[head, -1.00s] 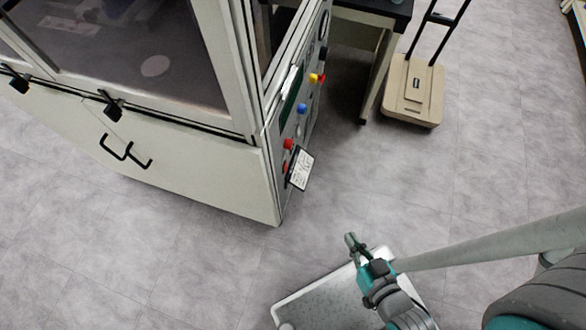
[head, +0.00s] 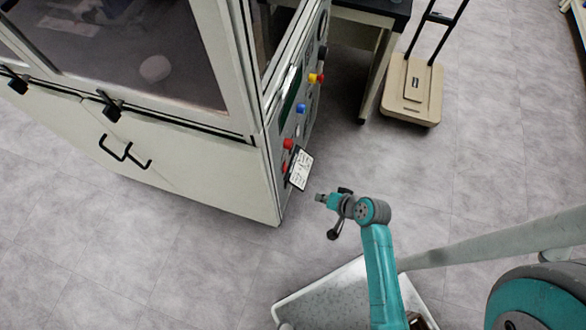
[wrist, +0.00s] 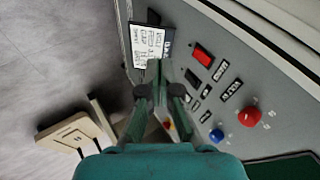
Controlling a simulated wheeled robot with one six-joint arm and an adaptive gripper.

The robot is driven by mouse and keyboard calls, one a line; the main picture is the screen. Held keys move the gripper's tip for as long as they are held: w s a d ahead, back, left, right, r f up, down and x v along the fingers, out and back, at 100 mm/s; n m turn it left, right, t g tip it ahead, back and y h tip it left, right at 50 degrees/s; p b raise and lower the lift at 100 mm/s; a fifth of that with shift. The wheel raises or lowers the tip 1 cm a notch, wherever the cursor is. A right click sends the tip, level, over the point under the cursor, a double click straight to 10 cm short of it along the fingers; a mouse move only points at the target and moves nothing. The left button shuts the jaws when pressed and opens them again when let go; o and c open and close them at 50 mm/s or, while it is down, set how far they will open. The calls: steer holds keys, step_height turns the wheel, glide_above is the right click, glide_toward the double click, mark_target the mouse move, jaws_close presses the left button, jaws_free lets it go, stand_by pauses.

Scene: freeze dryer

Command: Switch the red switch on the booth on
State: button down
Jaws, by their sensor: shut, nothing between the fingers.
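The booth (head: 190,172) stands at the left in the head view, with a control panel on its right side. In the wrist view the panel (wrist: 185,22) carries a red rectangular switch (wrist: 203,56), a red round knob (wrist: 249,117) and a blue knob (wrist: 217,135). Whether the switch is on or off cannot be told. My gripper (head: 320,198) is in front of the panel, apart from it in the head view. In the wrist view its fingers (wrist: 158,64) are together and empty, to the left of the red switch.
A white card with writing (head: 300,169) sticks out from the panel; it also shows in the wrist view (wrist: 147,46). A beige trolley (head: 413,92) stands at the back right, beside a dark-topped table (head: 375,8).

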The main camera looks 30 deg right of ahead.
mark_target(285, 167)
steer(key=w+d+r+g+y, duration=0.1)
steer(key=w+d+r+y, duration=0.1)
steer(key=w+d, duration=0.3)
steer(key=shift+w+r+y, duration=0.3)
steer(key=shift+w+y, duration=0.2)
steer(key=shift+w, duration=0.75)
steer(key=w+a+r+x, duration=0.1)
steer(key=x, duration=1.2)
steer(key=shift+w+a+r, duration=0.15)
steer(key=shift+a+r, duration=0.1)
steer(key=shift+r, duration=0.1)
